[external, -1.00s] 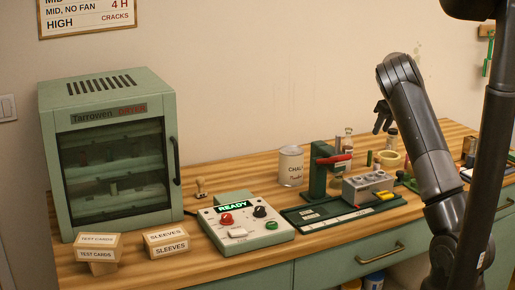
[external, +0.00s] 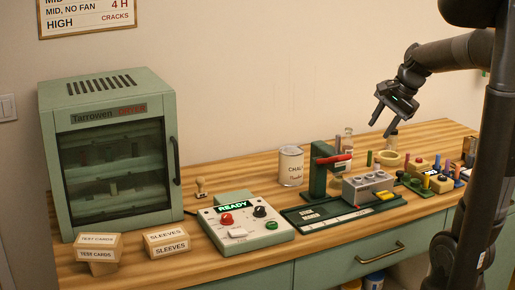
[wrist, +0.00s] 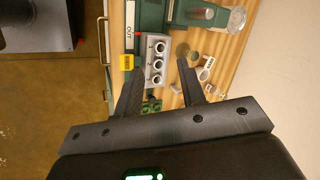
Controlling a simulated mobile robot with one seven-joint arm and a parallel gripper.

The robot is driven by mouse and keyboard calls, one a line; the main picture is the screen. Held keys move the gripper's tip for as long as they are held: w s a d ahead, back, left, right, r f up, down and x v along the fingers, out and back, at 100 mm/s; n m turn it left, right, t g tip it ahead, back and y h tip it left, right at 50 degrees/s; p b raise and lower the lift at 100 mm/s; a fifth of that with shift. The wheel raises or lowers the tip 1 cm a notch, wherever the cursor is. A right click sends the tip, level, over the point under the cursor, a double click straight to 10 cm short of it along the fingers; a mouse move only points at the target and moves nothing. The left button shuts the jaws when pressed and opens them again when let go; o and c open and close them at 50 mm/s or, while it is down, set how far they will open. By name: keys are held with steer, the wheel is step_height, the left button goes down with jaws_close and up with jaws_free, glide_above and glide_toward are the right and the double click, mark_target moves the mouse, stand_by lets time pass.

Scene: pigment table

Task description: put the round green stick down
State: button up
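My gripper (external: 380,130) is in the air above the right part of the bench, its fingers pointing down. In the wrist view my gripper (wrist: 160,68) has its fingers well apart, with nothing visible between them. The grey block also shows below the fingers in the wrist view (wrist: 154,48).
A green press with a red handle (external: 318,180) stands beside a chalk can (external: 291,166). A control box reading READY (external: 245,230) and a green oven cabinet (external: 110,150) are at left. A dark green tray (external: 315,216) lies in front. Small items crowd the bench's right side.

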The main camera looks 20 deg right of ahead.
steer(key=s+a+f+n+h, duration=0.1)
steer(key=s+a+n, duration=0.2)
steer(key=s+n, duration=0.3)
steer(key=s+a+f+n+t+h, duration=0.1)
steer(key=s+a+f+n, duration=0.1)
steer(key=s+a+n, duration=0.2)
steer(key=s+n, duration=0.3)
steer(key=s, duration=0.3)
steer(key=shift+h, duration=0.3)
steer(key=shift+o, duration=0.2)
